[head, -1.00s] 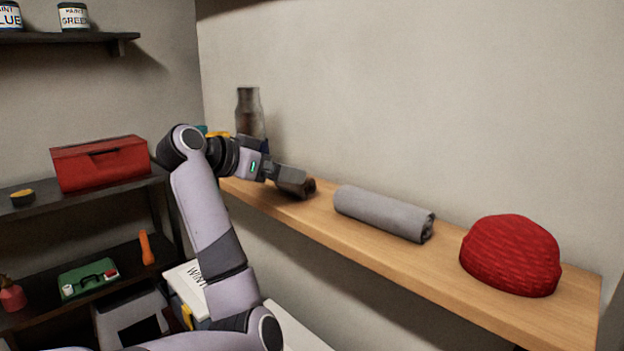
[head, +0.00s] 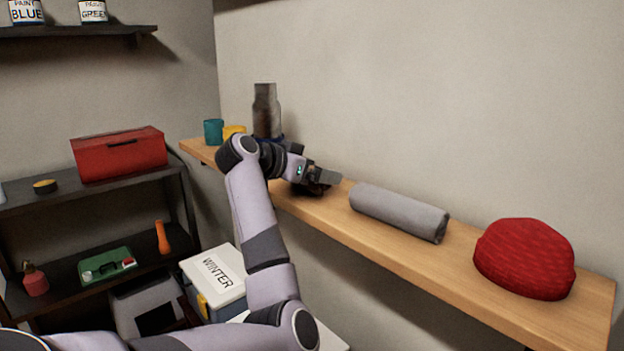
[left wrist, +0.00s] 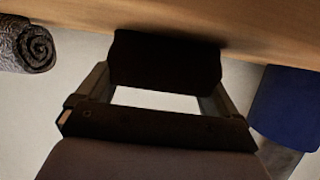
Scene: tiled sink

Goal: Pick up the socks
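A small, dark bundle that may be the socks (head: 316,188) rests on the wooden shelf, mostly hidden by my left gripper (head: 326,178). In the left wrist view, the dark bundle (left wrist: 165,62) fills the gap between the two fingers of the left gripper (left wrist: 160,82), close against both. I cannot tell whether the fingers press on it or merely stand beside it. No gap between the bundle and the shelf is clear. My right gripper is not in view.
A grey rolled towel (head: 398,212) and a red knitted hat (head: 524,258) lie to the right on the wooden shelf (head: 440,262). A dark vase (head: 266,110) and two cups stand to the left. A blue thing (left wrist: 288,108) shows beside the gripper in the wrist view.

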